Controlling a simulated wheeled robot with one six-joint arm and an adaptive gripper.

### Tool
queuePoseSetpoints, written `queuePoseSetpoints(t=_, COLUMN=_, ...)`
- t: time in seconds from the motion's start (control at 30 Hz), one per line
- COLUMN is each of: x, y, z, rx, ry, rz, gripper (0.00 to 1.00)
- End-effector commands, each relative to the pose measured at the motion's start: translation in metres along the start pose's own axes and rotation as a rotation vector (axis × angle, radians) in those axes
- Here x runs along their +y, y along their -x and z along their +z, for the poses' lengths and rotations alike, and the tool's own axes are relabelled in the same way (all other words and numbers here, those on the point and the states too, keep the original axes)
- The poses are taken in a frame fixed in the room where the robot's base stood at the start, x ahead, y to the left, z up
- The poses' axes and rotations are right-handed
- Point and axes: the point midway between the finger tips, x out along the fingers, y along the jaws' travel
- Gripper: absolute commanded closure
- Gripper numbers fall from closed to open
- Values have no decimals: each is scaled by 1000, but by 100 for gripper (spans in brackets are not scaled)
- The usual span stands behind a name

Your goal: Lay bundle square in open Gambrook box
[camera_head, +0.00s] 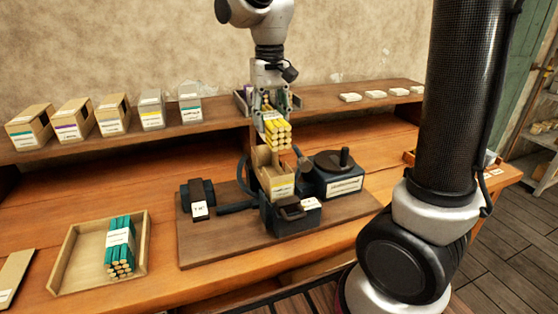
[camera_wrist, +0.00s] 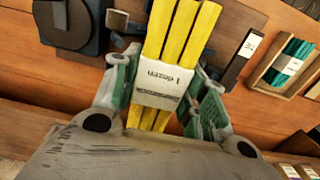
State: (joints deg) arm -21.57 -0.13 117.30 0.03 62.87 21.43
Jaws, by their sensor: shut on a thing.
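A bundle of yellow pencils (camera_head: 276,133) with a white band marked "1 dozen" is in my gripper (camera_head: 274,106). In the wrist view the bundle (camera_wrist: 182,30) lies between the two fingers of my gripper (camera_wrist: 165,95), which are shut on its banded part. In the head view the bundle hangs just above an open cardboard box (camera_head: 268,180) with a yellow-striped label. That box stands upright in a dark holder (camera_head: 290,217) on the press board. The box label is too small to read. The wrist view does not clearly show the box, as the bundle covers that area.
A black press (camera_head: 338,178) stands right of the box. A dark block with a tag (camera_head: 199,197) is left. A wooden tray (camera_head: 77,255) holds a teal bundle (camera_head: 119,247). Several boxes (camera_head: 73,118) line the back shelf. Bare bench lies between tray and board.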

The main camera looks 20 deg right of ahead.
Motion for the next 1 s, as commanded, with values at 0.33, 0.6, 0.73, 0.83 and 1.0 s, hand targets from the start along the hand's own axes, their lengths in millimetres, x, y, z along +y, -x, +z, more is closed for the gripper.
queuePoseSetpoints(t=0.33, x=0, y=-50, z=0, rx=-2, ry=-2, rz=1, gripper=92)
queuePoseSetpoints(t=0.6, x=0, y=-73, z=0, rx=2, ry=-2, rz=0, gripper=92)
queuePoseSetpoints(t=0.73, x=0, y=-72, z=-1, rx=2, ry=-2, rz=0, gripper=92)
queuePoseSetpoints(t=0.83, x=0, y=-74, z=0, rx=1, ry=-2, rz=0, gripper=92)
queuePoseSetpoints(t=1.0, x=0, y=-79, z=-1, rx=1, ry=-2, rz=0, gripper=92)
